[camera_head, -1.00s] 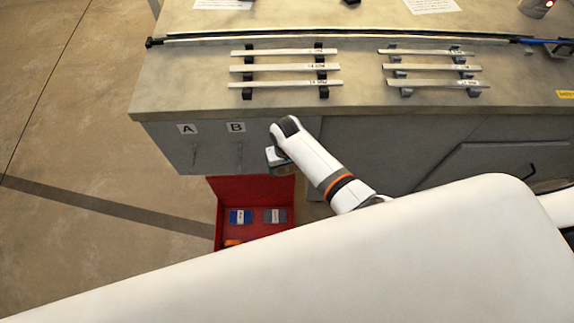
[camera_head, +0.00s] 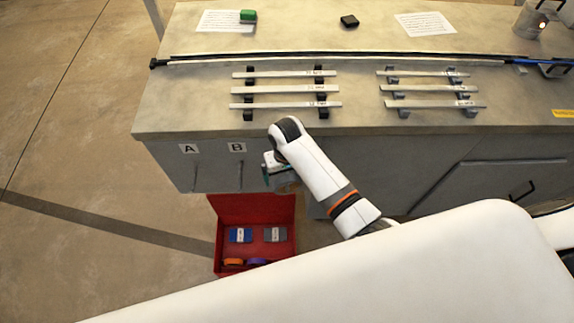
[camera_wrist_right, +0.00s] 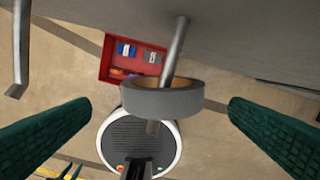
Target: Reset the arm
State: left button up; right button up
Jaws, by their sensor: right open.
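My right gripper (camera_head: 266,176) is by the front face of the grey workbench (camera_head: 360,125), just right of the B label (camera_head: 237,147). In the right wrist view its two green fingers (camera_wrist_right: 160,132) are wide apart and hold nothing. A grey ring (camera_wrist_right: 160,98) hangs around a metal peg (camera_wrist_right: 178,45) between the fingers, with a gap on each side. Another bare metal peg (camera_wrist_right: 20,45) shows at the left of that view. Which label the ring's peg belongs to, I cannot tell. My left gripper is out of view.
A red open box (camera_head: 250,209) with blue and grey packs, an orange and a purple ring is on the floor below. Metal strips (camera_head: 285,90) lie on black supports on the bench. Floor at left is clear.

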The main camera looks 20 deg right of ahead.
notch_tip(320, 180, up, 4)
jog(key=shift+r, duration=0.1)
jog(key=shift+s, duration=0.25)
jog(key=s+d+r+n+t, duration=0.15)
jog(key=s+d+r, duration=0.25)
jog(key=s, duration=0.7)
jog(key=s+d+r+n+t, duration=0.1)
jog(key=s+d+r+t, duration=0.2)
jog(key=s, duration=0.7)
notch_tip(320, 180, down, 26)
jog(key=s+g, duration=0.2)
jog(key=s+d+f+g, duration=0.1)
jog(key=s+d+f, duration=0.1)
jog(key=s+f, duration=1.3)
jog(key=shift+s+d+f, duration=0.15)
jog(key=shift+s+d, duration=0.2)
jog(key=shift+d, duration=0.05)
